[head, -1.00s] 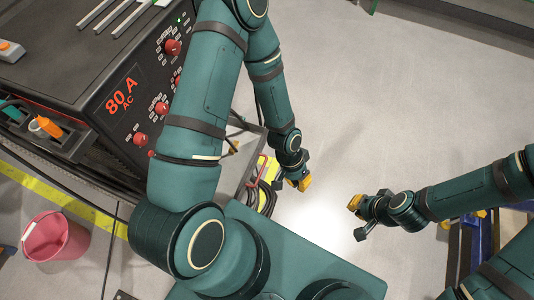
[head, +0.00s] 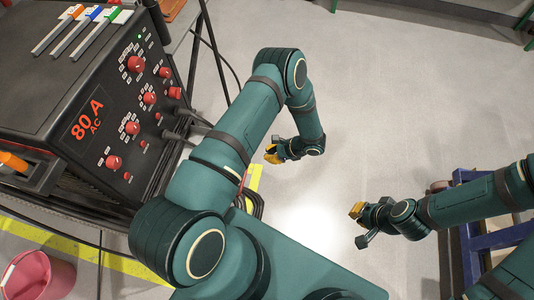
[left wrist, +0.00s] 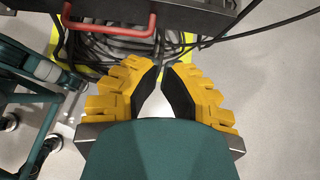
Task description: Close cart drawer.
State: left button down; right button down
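A dark box-like front with a red bar handle (left wrist: 110,24) shows at the top of the left wrist view. It appears to be the cart drawer, but I cannot tell how far out it stands. My left gripper (left wrist: 160,70) has yellow fingers with black pads and a narrow gap between the tips. It is empty, pointing toward the handle and apart from it in the picture. In the head view my left gripper (head: 273,153) is right of the cart, whose drawer is hidden behind my arm. My right gripper (head: 357,211) is over the floor, touching nothing visible.
A black welding unit (head: 110,105) with red knobs sits on the cart at left. Dark cables (left wrist: 90,55) hang below the drawer front. A pink bucket (head: 38,275) stands at lower left. A blue frame (head: 490,238) is at right. The middle floor is clear.

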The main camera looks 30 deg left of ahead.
pick_arm(q)
jog(key=s+a+f+b, duration=0.1)
jog(key=s+a+f, duration=0.2)
jog(key=a, duration=0.6)
notch_tip(320, 180, down, 2)
jog(key=shift+f, duration=0.15)
pick_arm(e)
jog(key=shift+w+f, duration=0.2)
jog(key=shift+f, duration=0.65)
pick_arm(q)
jog(key=shift+a, duration=0.15)
